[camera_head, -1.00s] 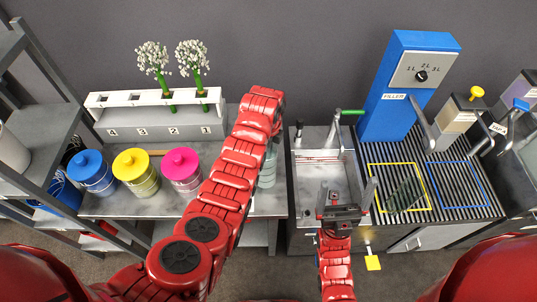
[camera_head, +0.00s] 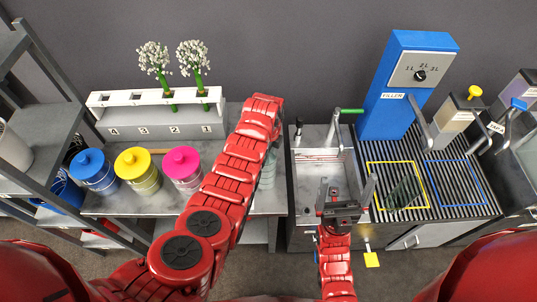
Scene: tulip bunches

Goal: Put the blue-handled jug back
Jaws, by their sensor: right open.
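I cannot make out a blue-handled jug for certain. A clear glass vessel (camera_head: 269,168) stands on the grey counter, partly hidden behind my left arm; its handle does not show. A dark greenish see-through shape (camera_head: 404,192) is inside the yellow outline on the ribbed drain surface; I cannot tell what it is. My right gripper (camera_head: 347,186) is open and empty, with its fingers apart over the front of the sink. My left arm reaches up across the counter, and its gripper does not show.
Blue (camera_head: 94,170), yellow (camera_head: 137,169) and pink (camera_head: 182,166) lidded jars stand left of my left arm. A white rack (camera_head: 130,97) holds two white flower stems behind them. The blue filler (camera_head: 390,105) stands behind the drain. The blue outline (camera_head: 455,184) is empty.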

